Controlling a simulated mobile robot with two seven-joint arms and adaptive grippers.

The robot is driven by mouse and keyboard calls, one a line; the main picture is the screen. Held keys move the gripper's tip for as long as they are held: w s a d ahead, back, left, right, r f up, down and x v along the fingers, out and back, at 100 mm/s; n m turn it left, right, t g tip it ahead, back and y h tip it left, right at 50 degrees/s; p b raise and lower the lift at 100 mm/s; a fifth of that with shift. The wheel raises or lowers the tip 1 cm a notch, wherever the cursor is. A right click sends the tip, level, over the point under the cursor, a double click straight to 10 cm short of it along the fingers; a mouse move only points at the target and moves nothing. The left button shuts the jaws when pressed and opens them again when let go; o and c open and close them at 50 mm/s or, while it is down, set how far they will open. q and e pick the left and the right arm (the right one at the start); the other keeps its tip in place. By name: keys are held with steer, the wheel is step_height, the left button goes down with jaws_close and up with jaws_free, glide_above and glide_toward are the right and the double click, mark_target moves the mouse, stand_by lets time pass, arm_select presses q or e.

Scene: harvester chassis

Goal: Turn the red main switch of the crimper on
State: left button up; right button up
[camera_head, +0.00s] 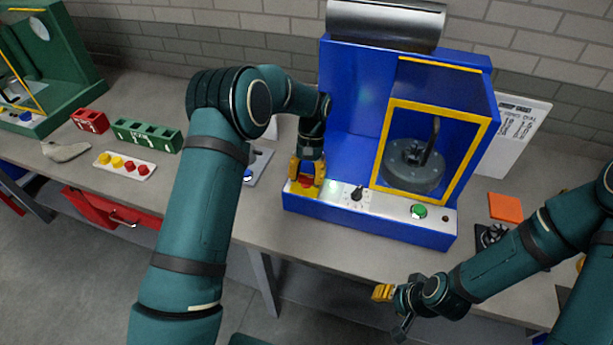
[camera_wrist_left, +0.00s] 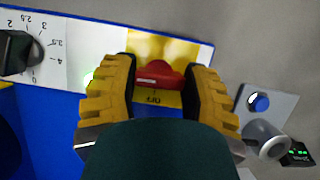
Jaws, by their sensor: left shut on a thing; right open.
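The blue crimper (camera_head: 345,110) stands on the bench with a pale control strip along its front. The red main switch (camera_wrist_left: 160,75) sits on a yellow plate at the strip's left end. It also shows in the head view (camera_head: 306,181). My left gripper (camera_head: 306,172) is over the switch from above. In the left wrist view its yellow fingers (camera_wrist_left: 160,88) stand on either side of the red knob, shut on it. Lettering on the yellow plate is partly hidden by the gripper. My right gripper (camera_head: 392,310) is open and empty, in front of the bench's edge at lower right.
A black dial (camera_head: 357,193) and a green button (camera_head: 418,211) are on the same strip. A yellow-framed guard (camera_head: 436,106) covers the crimping head. An orange block (camera_head: 503,207) lies to the right. Green and red holders (camera_head: 147,134) stand at left.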

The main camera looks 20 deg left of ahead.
arm_select(q)
steer(key=shift+f+m, duration=0.1)
steer(key=shift+m, duration=0.3)
steer(key=o, duration=1.2)
steer(key=v, duration=1.2)
steer(key=shift+d, duration=0.15)
